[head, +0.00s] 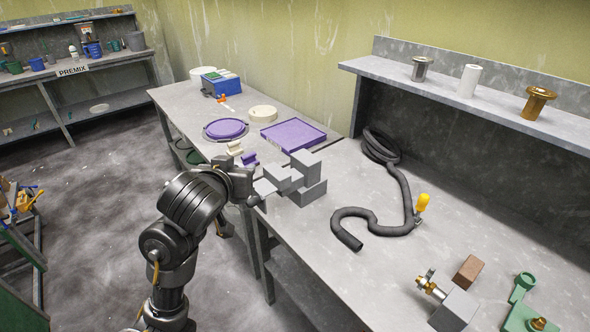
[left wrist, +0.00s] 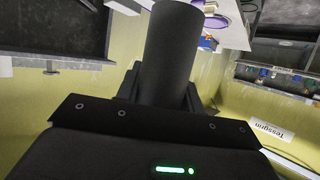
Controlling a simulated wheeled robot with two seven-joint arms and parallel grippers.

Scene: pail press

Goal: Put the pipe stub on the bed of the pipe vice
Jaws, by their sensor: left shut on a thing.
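My left gripper (head: 248,190) is at the left edge of the bench, just left of a stepped grey block assembly (head: 308,192) that looks like the pipe vice. In the left wrist view, the gripper is shut on a dark, plain cylinder (left wrist: 172,50), which looks like the pipe stub. The cylinder sticks out beyond the fingers. In the head view the stub is not clearly visible at the gripper, and I cannot tell whether it touches the vice. My right gripper is not in view.
A black hose (head: 385,228) lies on the bench right of the vice. A purple tray (head: 293,135) and purple round lid (head: 226,129) lie behind. A grey block with a brass fitting (head: 455,308) is at front right. The shelf (head: 500,101) holds flanged pieces.

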